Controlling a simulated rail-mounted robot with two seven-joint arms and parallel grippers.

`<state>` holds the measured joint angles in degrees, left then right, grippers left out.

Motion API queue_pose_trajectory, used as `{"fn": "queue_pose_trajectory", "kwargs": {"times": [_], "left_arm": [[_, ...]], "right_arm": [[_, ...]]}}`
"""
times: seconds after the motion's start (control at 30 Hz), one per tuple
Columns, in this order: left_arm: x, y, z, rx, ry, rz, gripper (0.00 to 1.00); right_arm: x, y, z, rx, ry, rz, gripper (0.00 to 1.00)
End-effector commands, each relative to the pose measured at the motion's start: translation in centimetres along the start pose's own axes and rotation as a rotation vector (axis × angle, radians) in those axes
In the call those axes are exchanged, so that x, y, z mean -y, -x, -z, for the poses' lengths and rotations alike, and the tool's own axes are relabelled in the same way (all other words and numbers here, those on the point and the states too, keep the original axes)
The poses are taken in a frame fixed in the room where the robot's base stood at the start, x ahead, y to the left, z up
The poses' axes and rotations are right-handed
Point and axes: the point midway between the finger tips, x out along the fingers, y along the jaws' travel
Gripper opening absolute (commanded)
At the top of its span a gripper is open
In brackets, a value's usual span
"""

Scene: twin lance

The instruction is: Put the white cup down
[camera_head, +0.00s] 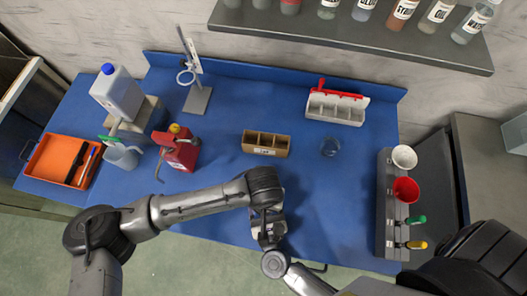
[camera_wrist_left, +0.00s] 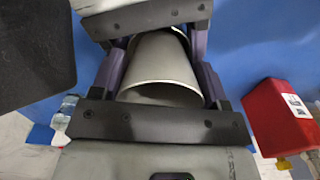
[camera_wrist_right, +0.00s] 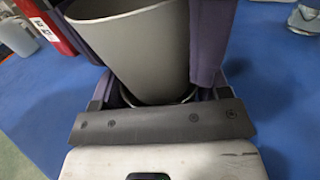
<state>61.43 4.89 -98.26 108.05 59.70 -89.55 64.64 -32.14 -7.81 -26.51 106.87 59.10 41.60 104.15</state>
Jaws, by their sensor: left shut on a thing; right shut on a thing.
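The pale grey-white cup (camera_wrist_left: 160,68) is held between both of my grippers, off to the front of the blue table. It also shows in the right wrist view (camera_wrist_right: 146,50), a finger on each side of it. My left gripper (camera_head: 266,220) is shut on the cup. My right gripper (camera_head: 272,240) is shut on the same cup from the opposite side; its dark plate shows at the top of the left wrist view. In the head view the cup is mostly hidden by the grippers.
The blue table (camera_head: 225,205) is clear around its front middle. A brown divided box (camera_head: 265,144), a clear glass (camera_head: 330,147) and a red can (camera_head: 180,152) stand behind. A grey rack (camera_head: 388,225) with a white funnel-like cup (camera_head: 404,157) and red one (camera_head: 405,188) is at right.

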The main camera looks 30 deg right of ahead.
Motion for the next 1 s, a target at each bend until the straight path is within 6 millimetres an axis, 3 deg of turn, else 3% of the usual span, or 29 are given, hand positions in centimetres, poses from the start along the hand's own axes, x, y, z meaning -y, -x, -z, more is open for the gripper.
{"fn": "queue_pose_trajectory", "kwargs": {"times": [0.47, 0.5, 0.6, 0.7, 0.87, 1.0], "left_arm": [[0.1, -1.5, -0.1, 0.004, 0.003, 0.003, 0.46], [0.1, -1.6, -0.1, 0.005, 0.003, 0.004, 0.69], [0.2, -1.6, -0.1, 0.005, 0.003, 0.005, 0.79], [0.2, -1.6, -0.1, 0.005, 0.004, 0.005, 0.79], [0.2, -0.3, 0.1, 0.002, 0.003, 0.006, 0.79], [0.1, 2.2, 0.0, 0.001, 0.003, 0.002, 0.79]], "right_arm": [[-0.1, -0.1, -0.2, 0.006, -0.002, -0.002, 0.48], [-0.1, -0.1, -0.3, 0.007, -0.003, -0.002, 0.47], [-0.2, -0.1, -0.4, 0.009, -0.004, -0.002, 0.48], [-0.2, -0.1, -0.4, 0.010, -0.004, -0.002, 0.48], [-0.3, -0.2, -0.5, 0.011, -0.005, -0.001, 0.47], [-0.2, -0.2, -0.4, 0.008, -0.004, -0.001, 0.47]]}}
